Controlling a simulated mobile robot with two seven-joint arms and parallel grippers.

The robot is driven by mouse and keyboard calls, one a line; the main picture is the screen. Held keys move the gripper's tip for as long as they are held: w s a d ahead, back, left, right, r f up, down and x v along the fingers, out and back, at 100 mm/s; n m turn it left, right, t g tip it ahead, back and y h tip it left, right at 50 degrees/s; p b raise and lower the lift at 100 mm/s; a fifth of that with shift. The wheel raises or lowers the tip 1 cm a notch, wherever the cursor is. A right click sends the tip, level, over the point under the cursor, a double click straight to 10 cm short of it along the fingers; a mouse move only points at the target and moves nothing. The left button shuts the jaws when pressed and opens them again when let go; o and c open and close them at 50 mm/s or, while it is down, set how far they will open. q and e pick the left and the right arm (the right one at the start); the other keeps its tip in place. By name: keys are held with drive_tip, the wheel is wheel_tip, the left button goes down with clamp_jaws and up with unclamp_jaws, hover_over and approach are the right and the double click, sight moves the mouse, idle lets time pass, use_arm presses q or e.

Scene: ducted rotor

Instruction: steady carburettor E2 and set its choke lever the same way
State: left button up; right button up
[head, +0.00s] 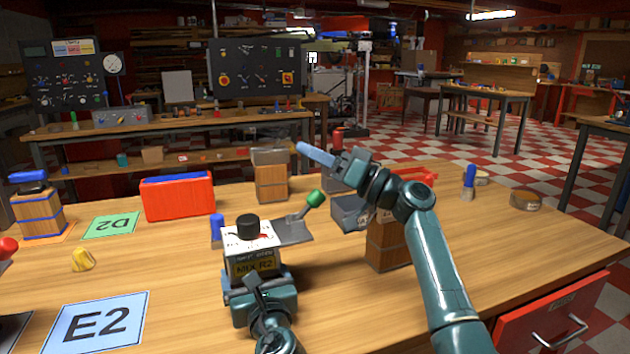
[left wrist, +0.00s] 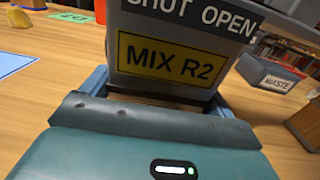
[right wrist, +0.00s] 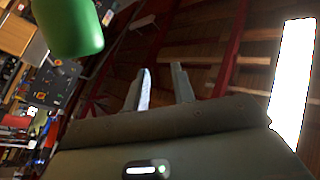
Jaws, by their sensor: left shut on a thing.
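A grey carburettor (head: 252,264) with a white top, a black knob (head: 248,227) and a yellow "MIX R2" label stands upright on the table. Its label and "SHUT OPEN" marking fill the upper left wrist view (left wrist: 172,58). A lever with a green knob (head: 315,198) leans out to its right, up and away. My left gripper (head: 258,285) is shut on the carburettor's near lower body. My right gripper (head: 318,156) is raised above and beyond the green knob, empty, fingers apart. The green knob also shows in the right wrist view (right wrist: 68,28).
A blue "E2" card (head: 75,335) and a green "D2" card (head: 118,223) lie left. A red bin (head: 178,197) and a wooden block (head: 271,183) stand behind. A grey "WASTE" box (left wrist: 270,78) and another wooden block (head: 388,245) stand right. The table's right front is clear.

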drive_tip(key=s+d+f+n+t, duration=0.1)
drive_tip(key=s+d+f+n+t+h, duration=0.1)
drive_tip(key=f+n, duration=0.1)
drive_tip(key=s+d+f+n+t, duration=0.1)
drive_tip(key=f, duration=0.1)
drive_tip(key=shift+d+f+n+h, duration=0.2)
drive_tip(key=shift+d+n+h, duration=0.1)
drive_tip(key=shift+d, duration=0.1)
drive_tip(key=c, duration=0.5)
drive_tip(key=s+f+n+t, duration=0.1)
drive_tip(key=s+n, duration=0.1)
drive_tip(key=s+d+f+n+t, duration=0.1)
drive_tip(key=s+n, duration=0.1)
drive_tip(key=s, duration=0.1)
drive_tip(key=s+f+n+t+h, duration=0.1)
drive_tip(key=s+n, duration=0.1)
drive_tip(key=shift+s+d+f, duration=0.15)
drive_tip(key=shift+s+d, duration=0.2)
clamp_jaws()
wheel_tip(320, 180, up, 4)
drive_tip(key=n, duration=0.1)
hover_over(308, 207)
drive_tip(key=s, duration=0.4)
drive_tip(key=shift+a, duration=0.15)
drive_tip(key=shift+w+d+f, duration=0.55)
drive_tip(key=shift+f, duration=0.15)
drive_tip(key=shift+w+d+f, duration=0.5)
drive_tip(key=shift+f, duration=0.2)
